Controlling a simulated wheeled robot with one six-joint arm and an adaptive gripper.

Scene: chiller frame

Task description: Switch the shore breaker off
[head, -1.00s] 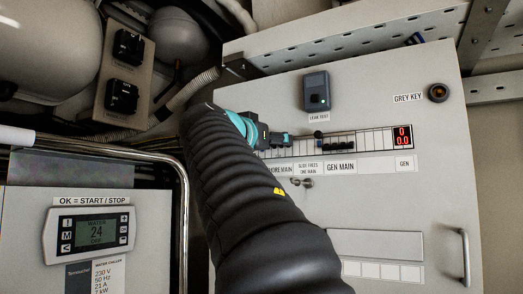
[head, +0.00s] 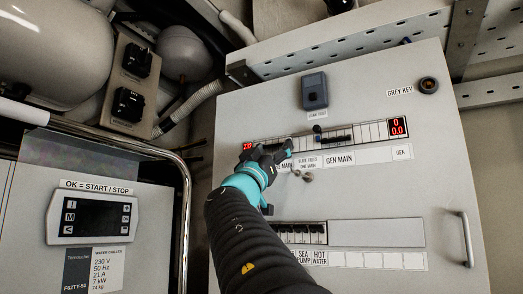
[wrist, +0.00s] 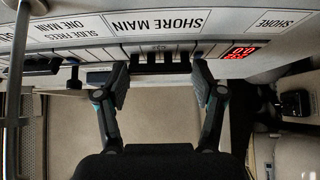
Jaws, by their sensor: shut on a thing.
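In the head view my gripper (head: 283,152) reaches the left part of the breaker row and mostly hides the block. I cannot tell its toggle position. A red meter (wrist: 241,53) is beside it; its digits are hard to read.
The gen main breaker (head: 338,138) and slide knob (head: 317,129) are to the right. A lower breaker row (head: 300,234), a door handle (head: 466,238) and the chiller panel (head: 92,218) surround the arm. The chiller display is dark.

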